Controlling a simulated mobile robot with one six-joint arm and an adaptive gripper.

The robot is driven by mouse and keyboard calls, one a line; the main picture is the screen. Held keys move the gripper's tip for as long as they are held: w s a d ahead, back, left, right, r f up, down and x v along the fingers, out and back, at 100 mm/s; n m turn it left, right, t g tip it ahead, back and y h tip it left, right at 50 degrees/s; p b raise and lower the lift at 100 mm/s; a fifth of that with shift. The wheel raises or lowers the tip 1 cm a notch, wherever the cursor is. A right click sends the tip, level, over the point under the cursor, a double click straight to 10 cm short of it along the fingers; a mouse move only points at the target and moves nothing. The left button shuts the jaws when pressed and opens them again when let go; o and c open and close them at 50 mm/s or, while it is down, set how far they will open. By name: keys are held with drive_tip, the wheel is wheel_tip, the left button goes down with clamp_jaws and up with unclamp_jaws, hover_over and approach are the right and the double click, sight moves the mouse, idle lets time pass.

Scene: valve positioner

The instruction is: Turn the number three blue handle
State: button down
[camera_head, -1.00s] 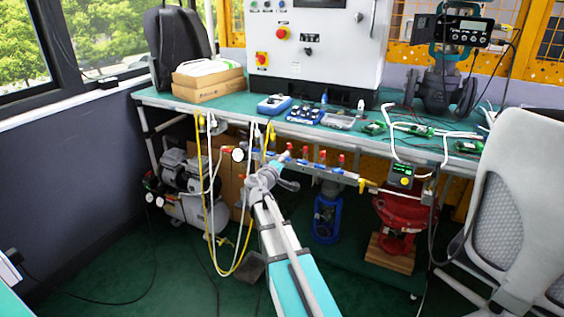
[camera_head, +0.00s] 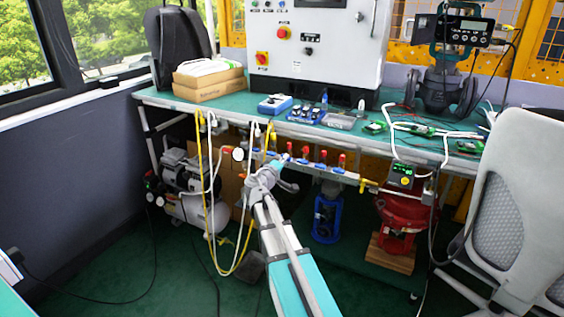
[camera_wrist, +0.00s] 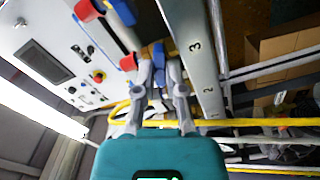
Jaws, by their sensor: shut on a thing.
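The manifold rail with painted numbers (camera_wrist: 187,42) runs through the wrist view. The number 3 is nearest the gripper's fingers, with 2 and 1 lower down. My gripper (camera_wrist: 160,72) is shut on a blue handle (camera_wrist: 159,56) beside the 3, with a finger on either side. The handle's lower part is hidden between the fingers. In the head view my gripper (camera_head: 285,160) is at the rail below the bench edge, and the held handle is too small to make out clearly.
Red handles (camera_head: 323,156) line the rail to the right. Yellow and white hoses (camera_head: 243,225) hang left of my arm. The green bench (camera_head: 350,128) is above, a blue valve (camera_head: 327,215) stands below, and a chair (camera_head: 520,200) is at right.

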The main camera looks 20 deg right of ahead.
drive_tip(key=m, duration=1.3)
drive_tip(key=shift+d+m, duration=0.25)
drive_tip(key=shift+m, duration=0.05)
idle(0.3)
drive_tip(key=c, duration=0.7)
unclamp_jaws()
drive_tip(key=shift+a, duration=0.1)
drive_tip(key=v, duration=1.2)
